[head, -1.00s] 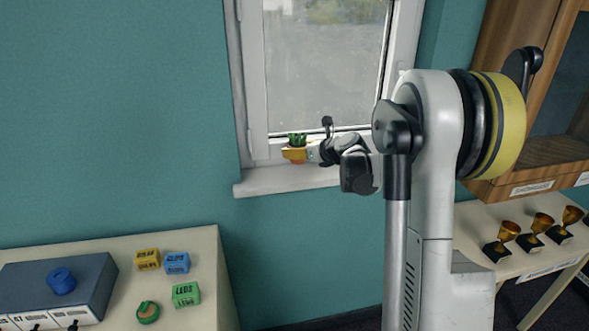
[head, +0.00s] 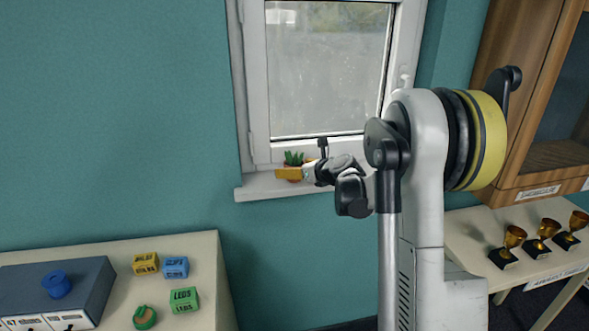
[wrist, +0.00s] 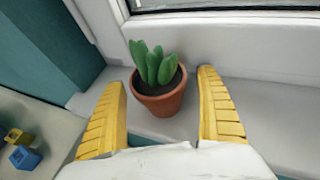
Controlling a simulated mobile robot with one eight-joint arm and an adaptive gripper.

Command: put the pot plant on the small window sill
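The pot plant (wrist: 158,98), a green succulent in a terracotta pot, stands upright on the white window sill (wrist: 218,148). In the head view the plant (head: 293,158) shows above my gripper (head: 290,174), which partly hides the pot in front of the sill (head: 258,188). In the wrist view my gripper's yellow fingers (wrist: 162,112) are spread wide, one to each side of the pot with gaps between. The pot sits a little beyond the fingers and nothing is held.
The window frame (head: 257,100) rises right behind the sill. Below left, a table (head: 205,250) holds a grey-blue box (head: 88,290) and several coloured blocks. At the right, trophies (head: 540,236) stand on another table below a wooden cabinet (head: 530,120).

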